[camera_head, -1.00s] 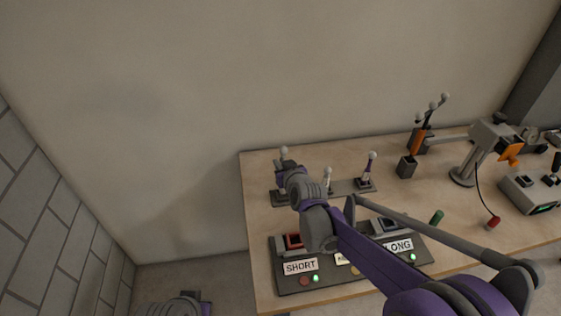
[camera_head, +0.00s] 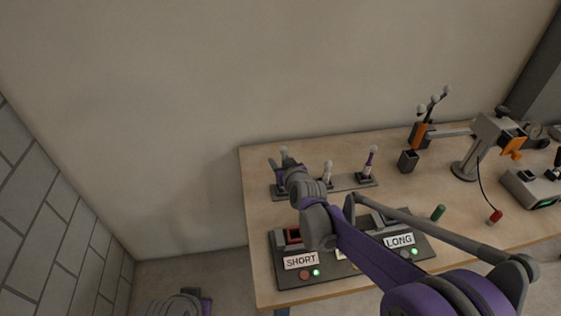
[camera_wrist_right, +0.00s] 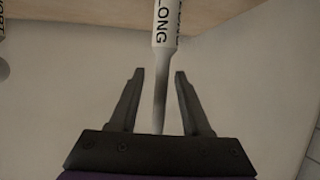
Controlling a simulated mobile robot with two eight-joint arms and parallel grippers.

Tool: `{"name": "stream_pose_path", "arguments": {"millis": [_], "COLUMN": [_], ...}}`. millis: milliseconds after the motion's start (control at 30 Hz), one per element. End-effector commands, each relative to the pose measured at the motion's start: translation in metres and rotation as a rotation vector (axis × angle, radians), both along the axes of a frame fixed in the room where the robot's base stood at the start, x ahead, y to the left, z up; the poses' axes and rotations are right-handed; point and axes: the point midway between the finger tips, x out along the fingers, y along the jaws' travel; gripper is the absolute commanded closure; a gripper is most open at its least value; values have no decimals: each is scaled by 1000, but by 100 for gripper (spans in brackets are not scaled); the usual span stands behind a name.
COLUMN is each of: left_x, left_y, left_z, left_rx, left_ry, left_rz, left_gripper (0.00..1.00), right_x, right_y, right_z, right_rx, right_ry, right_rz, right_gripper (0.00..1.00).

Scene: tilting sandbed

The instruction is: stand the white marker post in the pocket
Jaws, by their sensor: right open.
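A grey rack (camera_head: 346,182) on the table holds ball-topped posts. A pale post (camera_head: 327,175) stands at its middle and a purple-and-white post (camera_head: 371,164) at its right. My right gripper (camera_head: 284,166) is over the rack's left end, beside a third post that it mostly hides. In the wrist view, my open right gripper (camera_wrist_right: 158,75) has a white post labelled LONG (camera_wrist_right: 165,25) ahead of it. The post's grey stem runs between the fingers, with a gap on both sides. I cannot tell which opening is the pocket. My left gripper is not in view.
A dark panel (camera_head: 290,275) with SHORT and LONG labels lies under my right forearm at the table's front. A dark open-topped block (camera_head: 408,161) stands to the right. A clamp stand (camera_head: 487,145) and a control box (camera_head: 530,187) are farther right.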

Motion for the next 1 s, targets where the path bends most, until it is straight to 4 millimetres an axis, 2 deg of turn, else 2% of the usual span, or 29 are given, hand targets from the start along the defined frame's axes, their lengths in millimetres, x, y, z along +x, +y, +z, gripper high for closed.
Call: {"name": "stream_pose_path", "arguments": {"millis": [267,700,1000], "left_x": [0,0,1], "left_y": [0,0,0], "left_z": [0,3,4], "left_rx": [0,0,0], "left_ry": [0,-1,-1], "left_rz": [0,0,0], "left_gripper": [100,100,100], "right_x": [-10,-79,-95], "right_y": [-3,-27,-32], "right_z": [4,35,42], "right_rx": [0,-1,1], "right_ry": [0,0,0], "right_rz": [0,0,0], "right_gripper": [52,52,52]}}
